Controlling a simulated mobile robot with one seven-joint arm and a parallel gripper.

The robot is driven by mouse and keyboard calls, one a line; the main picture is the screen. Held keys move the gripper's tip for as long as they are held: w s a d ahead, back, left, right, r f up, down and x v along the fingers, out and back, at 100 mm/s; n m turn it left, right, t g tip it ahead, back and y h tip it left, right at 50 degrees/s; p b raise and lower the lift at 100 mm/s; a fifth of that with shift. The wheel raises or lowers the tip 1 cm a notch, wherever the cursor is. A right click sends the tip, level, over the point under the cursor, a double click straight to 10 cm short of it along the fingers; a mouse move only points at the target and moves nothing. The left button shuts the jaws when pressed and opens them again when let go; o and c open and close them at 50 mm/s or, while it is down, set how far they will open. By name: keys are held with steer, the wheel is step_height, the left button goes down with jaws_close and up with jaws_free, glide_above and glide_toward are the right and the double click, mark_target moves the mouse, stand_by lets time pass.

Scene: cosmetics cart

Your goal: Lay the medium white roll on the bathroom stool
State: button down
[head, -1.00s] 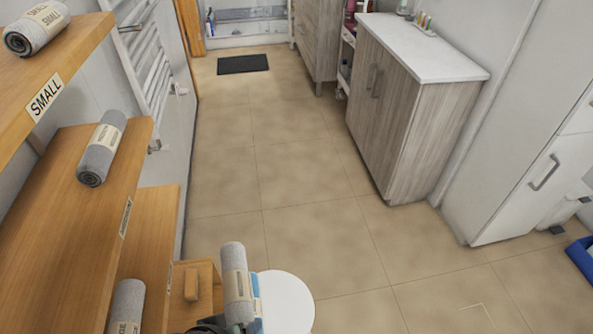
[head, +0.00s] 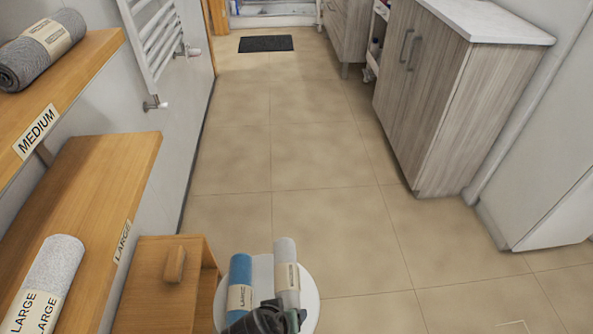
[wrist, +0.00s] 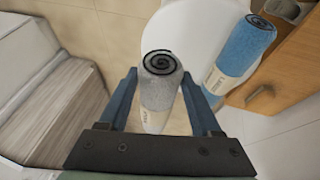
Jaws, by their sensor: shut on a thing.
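My gripper (head: 276,308) is shut on a pale grey-white roll (head: 287,272) with a cream label band; the label is too small to read surely. In the wrist view the roll (wrist: 160,80) stands between the fingers (wrist: 159,88), its dark spiral end facing the camera. The round white stool (head: 311,311) is under and around it in the head view. A blue roll (head: 240,272) lies on the stool to the left of the held roll; it also shows in the wrist view (wrist: 245,45). I cannot tell whether the held roll touches the stool.
A wooden box-like unit with a knob (head: 150,300) stands just left of the stool. Shelves at the left carry a grey roll (head: 45,50) above a MEDIUM sign and a light roll (head: 45,285) near a LARGE sign. A cabinet (head: 450,100) stands at the right.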

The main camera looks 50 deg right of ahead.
steer(key=shift+s+b+x, duration=0.25)
steer(key=shift+b+x, duration=0.15)
steer(key=shift+x, duration=0.75)
step_height(320, 180, down, 10)
steer(key=b, duration=0.4)
steer(key=shift+a+r, duration=0.1)
steer(key=shift+r, duration=0.1)
steer(key=shift+f, duration=0.15)
steer(key=shift+c, duration=0.4)
jaws_free()
steer(key=shift+r, duration=0.4)
steer(key=p+v, duration=0.4)
steer(key=v, duration=0.7)
steer(key=shift+a+r+p, duration=0.15)
steer(key=shift+a+p, duration=0.05)
steer(key=shift+p, duration=0.15)
